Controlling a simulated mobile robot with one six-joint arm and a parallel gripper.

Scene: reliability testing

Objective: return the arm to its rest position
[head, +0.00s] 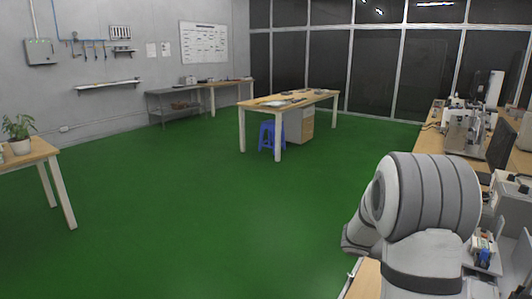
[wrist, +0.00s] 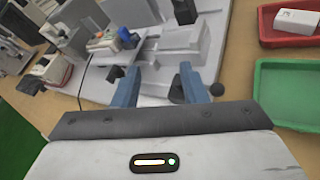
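My arm shows at the right of the head view as thick grey and white links; my gripper is not visible there. In the wrist view my gripper (wrist: 160,88) points over a bench with grey equipment. Its two blue fingers stand apart with nothing between them, so it is open and empty. A grey fixture (wrist: 182,50) lies beyond and below the fingertips. I cannot tell the exact gap between the fingers and the fixture.
In the wrist view a green tray (wrist: 262,120) and a red tray (wrist: 264,38) holding a white box (wrist: 297,21) lie right of my gripper. In the head view, a wooden workbench (head: 431,139) with equipment runs along the right.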

